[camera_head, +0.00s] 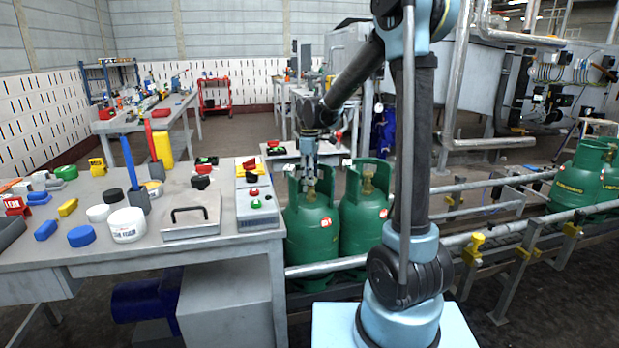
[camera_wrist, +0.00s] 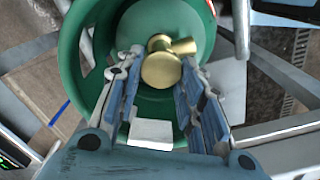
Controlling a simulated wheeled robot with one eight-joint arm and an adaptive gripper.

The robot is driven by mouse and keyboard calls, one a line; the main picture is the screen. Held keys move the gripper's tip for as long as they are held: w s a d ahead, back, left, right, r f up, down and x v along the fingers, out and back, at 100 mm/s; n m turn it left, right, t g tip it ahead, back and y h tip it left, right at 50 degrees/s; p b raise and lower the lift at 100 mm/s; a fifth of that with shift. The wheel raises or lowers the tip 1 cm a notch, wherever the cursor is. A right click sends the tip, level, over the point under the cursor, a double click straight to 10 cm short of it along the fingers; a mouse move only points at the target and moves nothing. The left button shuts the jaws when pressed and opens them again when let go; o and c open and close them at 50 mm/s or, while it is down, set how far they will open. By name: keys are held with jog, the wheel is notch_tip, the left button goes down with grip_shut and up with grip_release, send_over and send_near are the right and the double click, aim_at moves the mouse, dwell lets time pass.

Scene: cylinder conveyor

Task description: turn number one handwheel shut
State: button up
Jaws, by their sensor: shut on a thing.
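Two green gas cylinders stand side by side at the conveyor in the head view, a left one (camera_head: 312,232) and a right one (camera_head: 362,222). My gripper (camera_head: 308,182) points down into the open collar of the left cylinder. In the wrist view, my gripper (camera_wrist: 161,62) has its two fingers on either side of the round brass handwheel (camera_wrist: 161,70), shut on it. The left cylinder's collar (camera_wrist: 72,55) surrounds the fingers. The right cylinder's brass valve (camera_head: 368,182) stands free. I cannot read the cylinders' number tags.
A grey workbench (camera_head: 95,260) with a control box (camera_head: 257,212), a handled plate (camera_head: 190,228) and several small items stands left of the cylinders. Conveyor rails (camera_head: 490,235) run right to more green cylinders (camera_head: 577,183). The collar walls closely enclose my fingers.

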jog(key=m, duration=0.5)
jog(key=shift+w+d, duration=0.1)
jog(key=shift+w, duration=0.1)
jog(key=m, duration=0.5)
jog(key=shift+w+d+m, duration=0.1)
jog(key=shift+m, duration=0.3)
jog(key=m, duration=0.5)
jog(key=shift+d+m, duration=0.1)
jog(key=shift+m, duration=0.2)
jog(key=m, duration=0.4)
jog(key=shift+d+m, duration=0.1)
jog(key=shift+m, duration=0.3)
jog(key=o, duration=1.1)
jog(key=shift+c, duration=0.2)
jog(key=shift+r, duration=0.1)
